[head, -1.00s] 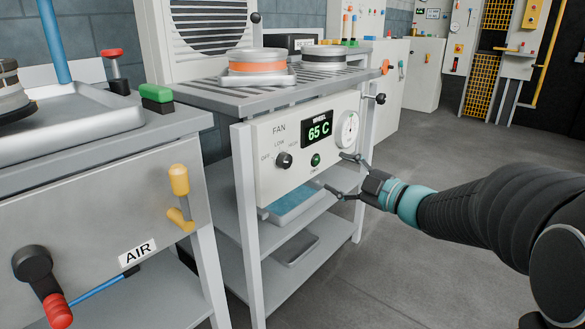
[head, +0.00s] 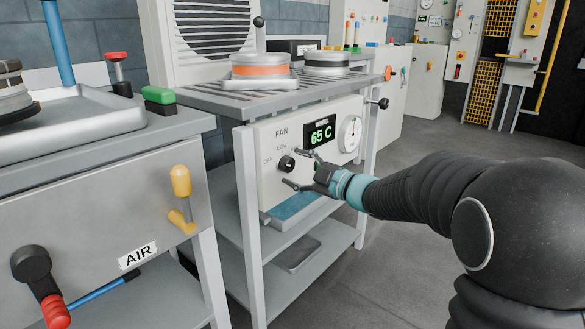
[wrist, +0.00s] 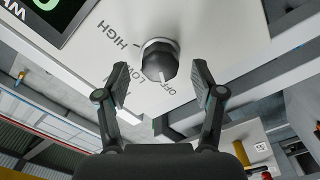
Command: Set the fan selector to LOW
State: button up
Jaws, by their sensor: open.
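The fan selector is a black knob (head: 287,163) on the white control panel (head: 262,190), below the word FAN. In the wrist view the knob (wrist: 160,62) has OFF, LOW and HIGH printed around it. Its white pointer line points toward OFF. My gripper (head: 295,170) is open in front of the panel, close to the knob in the head view. In the wrist view my gripper (wrist: 160,82) has one finger on each side of the knob, apart from it and empty.
A green display (head: 321,134) reads 65 C, with a round gauge (head: 349,133) beside it. A slatted tabletop (head: 245,100) juts above the panel. A blue tray (head: 297,206) sits on the shelf below. The AIR bench (head: 110,215) stands at the left.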

jog(key=shift+x, duration=0.85)
jog(key=c, duration=1.1)
